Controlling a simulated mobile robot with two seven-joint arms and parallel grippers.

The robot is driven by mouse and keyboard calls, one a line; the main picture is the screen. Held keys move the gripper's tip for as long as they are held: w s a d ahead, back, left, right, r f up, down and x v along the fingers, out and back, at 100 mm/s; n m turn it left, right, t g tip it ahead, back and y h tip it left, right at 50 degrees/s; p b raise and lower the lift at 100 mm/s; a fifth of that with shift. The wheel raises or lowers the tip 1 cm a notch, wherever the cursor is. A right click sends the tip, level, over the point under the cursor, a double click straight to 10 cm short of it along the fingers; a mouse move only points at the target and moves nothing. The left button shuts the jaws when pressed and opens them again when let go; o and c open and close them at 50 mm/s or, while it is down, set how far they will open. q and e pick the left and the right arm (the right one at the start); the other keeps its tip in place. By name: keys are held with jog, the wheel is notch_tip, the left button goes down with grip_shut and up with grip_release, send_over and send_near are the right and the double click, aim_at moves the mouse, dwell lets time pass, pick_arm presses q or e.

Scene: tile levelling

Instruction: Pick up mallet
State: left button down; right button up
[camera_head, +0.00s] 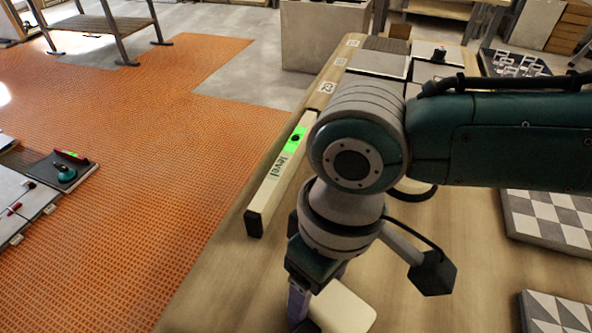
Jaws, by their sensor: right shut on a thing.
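My right gripper (300,302) is low in the middle of the head view, over the wooden workbench, pointing down. One purple-grey finger shows; the arm hides much of the rest. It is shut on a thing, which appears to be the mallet. A cream, rounded block (345,308), seemingly the mallet's head, shows right beside the finger at the bottom edge of the picture. The mallet's handle cannot be made out. I cannot tell whether the mallet touches the bench. My left gripper is not in view.
A long cream level (272,190) lies on the workbench (225,290) along its left edge, close behind the gripper. Checkered tiles (553,217) and a triangle-patterned tile (555,312) lie at the right. The orange floor (130,180) is left of the bench.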

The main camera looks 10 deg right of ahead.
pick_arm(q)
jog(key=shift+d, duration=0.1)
pick_arm(e)
grip_shut()
jog(key=shift+r, duration=0.1)
dwell(0.3)
